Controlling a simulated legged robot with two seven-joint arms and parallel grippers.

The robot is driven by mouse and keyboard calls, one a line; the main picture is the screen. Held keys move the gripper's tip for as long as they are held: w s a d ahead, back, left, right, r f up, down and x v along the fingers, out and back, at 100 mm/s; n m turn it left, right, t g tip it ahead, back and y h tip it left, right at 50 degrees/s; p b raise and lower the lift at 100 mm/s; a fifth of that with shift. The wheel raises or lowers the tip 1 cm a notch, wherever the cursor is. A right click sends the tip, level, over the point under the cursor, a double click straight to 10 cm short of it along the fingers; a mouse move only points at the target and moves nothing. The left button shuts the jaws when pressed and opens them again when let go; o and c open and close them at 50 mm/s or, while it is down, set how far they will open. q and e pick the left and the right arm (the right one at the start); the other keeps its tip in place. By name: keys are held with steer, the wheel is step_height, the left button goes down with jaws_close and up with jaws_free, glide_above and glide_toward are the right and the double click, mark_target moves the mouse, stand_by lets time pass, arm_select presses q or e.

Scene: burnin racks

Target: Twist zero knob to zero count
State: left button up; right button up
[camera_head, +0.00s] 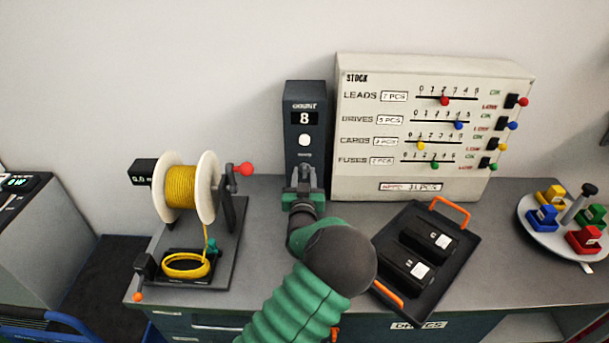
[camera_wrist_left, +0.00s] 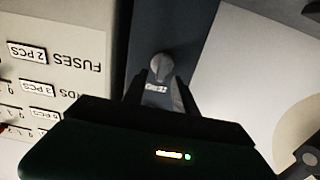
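The counter box (camera_head: 305,95) is a tall dark unit against the wall, and its display (camera_head: 305,118) reads 8 under the word COUNT. A round white button sits below the display. The zero knob (camera_wrist_left: 161,66) is a small grey knob on the box's face, with a ZERO label (camera_wrist_left: 156,88) beside it in the left wrist view. My left gripper (camera_head: 305,172) is at the lower front of the box and hides the knob in the head view. Its fingers (camera_wrist_left: 160,86) are apart, with the knob at their tips; contact cannot be told. My right gripper is not in view.
A stock board (camera_head: 433,125) with sliders stands close right of the counter box. A spool (camera_head: 181,187) of yellow cord stands left. A black tray (camera_head: 394,247) with dark blocks lies right of my arm, and a round plate (camera_head: 530,213) with colored pieces is far right.

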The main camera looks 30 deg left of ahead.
arm_select(q)
steer(key=shift+w+a, duration=0.25)
steer(key=shift+w, duration=0.25)
steer(key=shift+s, duration=0.1)
jaws_close()
steer(key=shift+m, duration=0.3)
steer(key=m, duration=0.3)
steer(key=m+b, duration=0.1)
steer(key=m, duration=0.1)
steer(key=shift+w+d+f, duration=0.2)
steer(key=shift+w+d, duration=0.05)
steer(key=shift+d, duration=0.1)
steer(key=m, duration=0.5)
steer(key=shift+w+d+f+m, duration=0.1)
steer(key=shift+d+f+m, duration=0.15)
steer(key=shift+m, duration=0.15)
jaws_free()
